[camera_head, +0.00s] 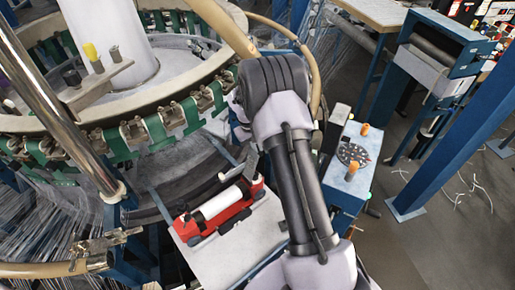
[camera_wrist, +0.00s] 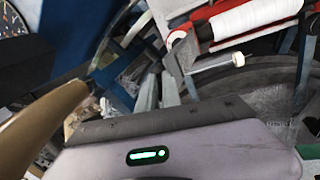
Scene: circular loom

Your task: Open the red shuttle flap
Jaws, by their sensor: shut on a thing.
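The red shuttle (camera_head: 230,212) lies on a pale plate in front of the round loom and carries a white bobbin (camera_head: 221,202). In the wrist view the shuttle (camera_wrist: 207,30) is at the top, with its white bobbin (camera_wrist: 247,19). A grey flap-like plate (camera_wrist: 174,67) sits at its end, with a metal rod (camera_wrist: 218,63) with a pale tip sticking out sideways. My gripper (camera_head: 247,163) is beside the shuttle's upper right end, shut on the flap. Its fingertips and the exact grip are mostly hidden by my arm.
The round loom's pale ring (camera_head: 110,115) with green straps curves behind the shuttle. A blue box with orange knobs (camera_head: 352,155) stands close on the right of my arm. A polished steel post (camera_head: 58,100) rises at the left. Open floor (camera_head: 440,225) lies at the far right.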

